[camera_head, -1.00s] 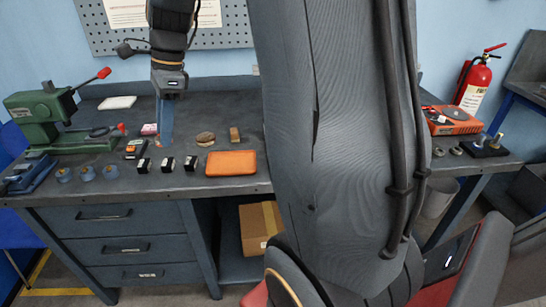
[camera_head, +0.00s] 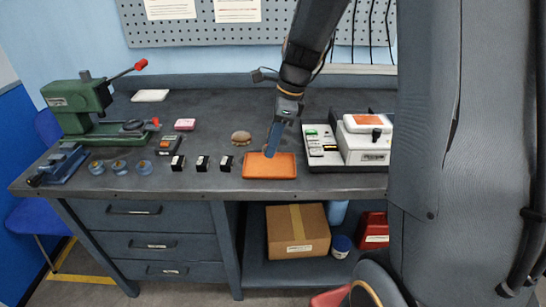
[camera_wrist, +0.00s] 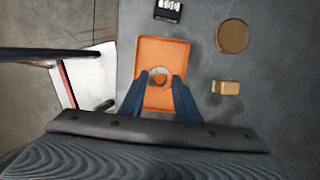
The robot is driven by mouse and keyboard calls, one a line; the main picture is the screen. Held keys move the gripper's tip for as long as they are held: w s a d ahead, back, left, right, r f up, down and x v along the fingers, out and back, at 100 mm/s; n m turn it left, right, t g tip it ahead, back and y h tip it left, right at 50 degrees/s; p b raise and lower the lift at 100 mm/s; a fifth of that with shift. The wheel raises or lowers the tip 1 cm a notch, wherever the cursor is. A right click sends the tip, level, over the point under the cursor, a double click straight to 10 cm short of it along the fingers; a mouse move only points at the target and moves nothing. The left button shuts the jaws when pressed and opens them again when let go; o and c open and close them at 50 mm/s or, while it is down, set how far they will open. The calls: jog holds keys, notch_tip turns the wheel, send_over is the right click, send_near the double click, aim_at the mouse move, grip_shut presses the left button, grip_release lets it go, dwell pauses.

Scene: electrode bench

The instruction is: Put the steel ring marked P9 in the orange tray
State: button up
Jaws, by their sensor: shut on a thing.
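The orange tray (camera_head: 284,171) lies near the front edge of the bench and looks empty in the head view. My gripper (camera_head: 268,154) points down over it. In the wrist view my gripper (camera_wrist: 160,82) is shut on a small pale steel ring (camera_wrist: 160,71), held between the blue fingertips over the tray (camera_wrist: 163,45). Orange shows through the ring's middle. I cannot read a mark on it, and I cannot tell its exact height above the tray. In the head view the ring is too small to make out.
Several black-and-white blocks (camera_head: 202,163) stand left of the tray. A round brown item (camera_head: 241,137) and a tan block (camera_wrist: 226,87) lie near it. A white instrument (camera_head: 364,139) stands close on the right. Three small round pieces (camera_head: 119,167) sit by the green press (camera_head: 82,100).

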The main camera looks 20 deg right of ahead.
aim_at(272, 167)
jog(key=shift+f, duration=2.35)
jog(key=shift+f, duration=0.15)
jog(key=o, duration=1.2)
jog(key=shift+o, duration=0.2)
jog(key=b+v, duration=0.1)
jog(key=v, duration=1.1)
jog(key=s+f+n, duration=0.2)
jog(key=n, duration=0.1)
jog(key=s+a+f+n+h, duration=0.1)
jog(key=s+n, duration=0.2)
jog(key=n, duration=0.1)
jog(key=s+a+f+n, duration=0.1)
jog(key=s+f+n, duration=0.1)
jog(key=s+n, duration=0.1)
jog(key=shift+a+f+n+h, duration=0.1)
jog(key=shift+f+n+h, duration=0.2)
jog(key=shift+f, duration=0.05)
jog(key=s+a+f+n+h, duration=0.1)
jog(key=s+f+n, duration=0.3)
jog(key=s+n, duration=0.4)
jog(key=shift+a+f+n, duration=0.2)
jog(key=shift+f+n, duration=0.15)
jog(key=shift+n, duration=1.45)
